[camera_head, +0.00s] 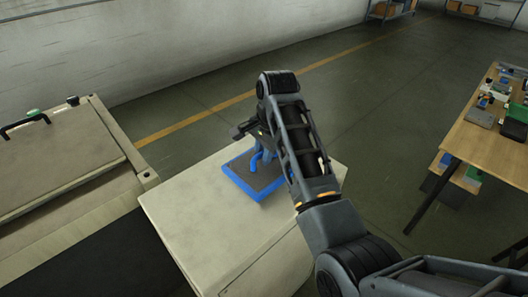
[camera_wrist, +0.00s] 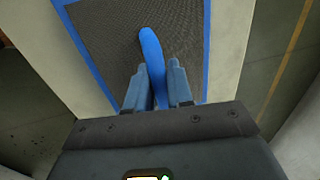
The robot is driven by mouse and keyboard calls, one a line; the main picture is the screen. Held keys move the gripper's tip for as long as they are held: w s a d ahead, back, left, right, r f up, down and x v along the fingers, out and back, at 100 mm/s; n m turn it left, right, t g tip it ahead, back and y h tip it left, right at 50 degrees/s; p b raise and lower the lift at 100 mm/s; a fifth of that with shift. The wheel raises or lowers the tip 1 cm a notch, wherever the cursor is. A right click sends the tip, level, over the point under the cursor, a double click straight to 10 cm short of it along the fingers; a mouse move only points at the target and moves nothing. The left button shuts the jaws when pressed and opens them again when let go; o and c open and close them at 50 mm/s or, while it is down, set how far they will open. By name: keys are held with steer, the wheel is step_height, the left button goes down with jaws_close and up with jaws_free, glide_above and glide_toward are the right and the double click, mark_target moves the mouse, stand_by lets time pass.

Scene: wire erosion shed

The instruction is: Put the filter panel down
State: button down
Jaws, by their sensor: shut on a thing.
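The filter panel (camera_head: 241,181) is a flat dark mesh with a blue frame and a blue handle. It is at or just above the pale top of a cabinet (camera_head: 185,215) in the head view; I cannot tell whether it touches. In the wrist view the panel's mesh (camera_wrist: 100,40) fills the upper middle. My gripper (camera_wrist: 158,88) is shut on the panel's blue handle (camera_wrist: 150,45). In the head view my arm hides the panel's right part and most of the gripper.
A beige machine (camera_head: 60,155) with a black handle stands left of the cabinet. A wooden table (camera_head: 490,145) with several parts stands at the right. The cabinet top is bare around the panel. Open floor lies behind, with a yellow line (camera_head: 190,121).

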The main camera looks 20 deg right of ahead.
mark_target(267, 166)
steer(key=shift+f, duration=0.3)
steer(key=c, duration=1)
jaws_free()
steer(key=shift+f, duration=0.15)
step_height(267, 166, up, 12)
steer(key=s, duration=0.2)
steer(key=shift+d, duration=0.4)
steer(key=shift+s, duration=0.1)
